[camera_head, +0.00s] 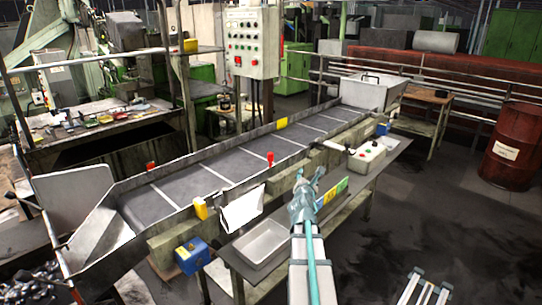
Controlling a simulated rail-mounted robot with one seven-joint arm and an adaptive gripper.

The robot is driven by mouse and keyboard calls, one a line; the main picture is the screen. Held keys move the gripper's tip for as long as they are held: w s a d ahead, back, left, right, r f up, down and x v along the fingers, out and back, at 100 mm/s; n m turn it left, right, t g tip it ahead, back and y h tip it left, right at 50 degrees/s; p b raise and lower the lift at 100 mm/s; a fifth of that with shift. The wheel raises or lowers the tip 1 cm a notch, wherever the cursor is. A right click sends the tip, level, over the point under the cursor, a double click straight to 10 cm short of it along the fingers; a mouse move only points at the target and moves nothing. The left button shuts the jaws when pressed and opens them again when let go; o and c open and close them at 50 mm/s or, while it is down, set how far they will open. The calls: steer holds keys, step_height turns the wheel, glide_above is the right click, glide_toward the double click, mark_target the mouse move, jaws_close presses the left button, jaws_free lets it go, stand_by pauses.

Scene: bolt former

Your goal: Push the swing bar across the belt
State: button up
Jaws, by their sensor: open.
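The belt (188,180) is a long dark grey conveyor with pale cross strips, running from lower left to upper right between metal side rails. A short dark bar-like part (328,146) shows at its near side, right of the middle; I cannot tell for sure that it is the swing bar. No bar clearly spans the belt. My gripper (309,176) is open and empty, at the near side of the belt and apart from it, in front of the near rail in the picture. I cannot tell its exact height.
A control box (367,156) with a red button sits beside the near rail. A grey tray (262,244) lies on the near bench, and a blue box (192,255) is left of it. A red barrel (509,146) stands at right.

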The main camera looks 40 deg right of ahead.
mark_target(271, 157)
steer(key=w+a+r+n+t+y, duration=0.1)
steer(key=w+a+r+n+t, duration=0.1)
steer(key=w+a+r+n, duration=0.3)
steer(key=w+a+r+n+t+y, duration=0.1)
steer(key=a+n+t, duration=0.15)
steer(key=a, duration=0.55)
steer(key=shift+n+g, duration=0.25)
steer(key=shift+g, duration=0.2)
steer(key=x, duration=1.1)
steer(key=shift+s+d+f, duration=0.15)
steer(key=shift+d+f, duration=0.05)
steer(key=shift+d, duration=0.1)
jaws_close()
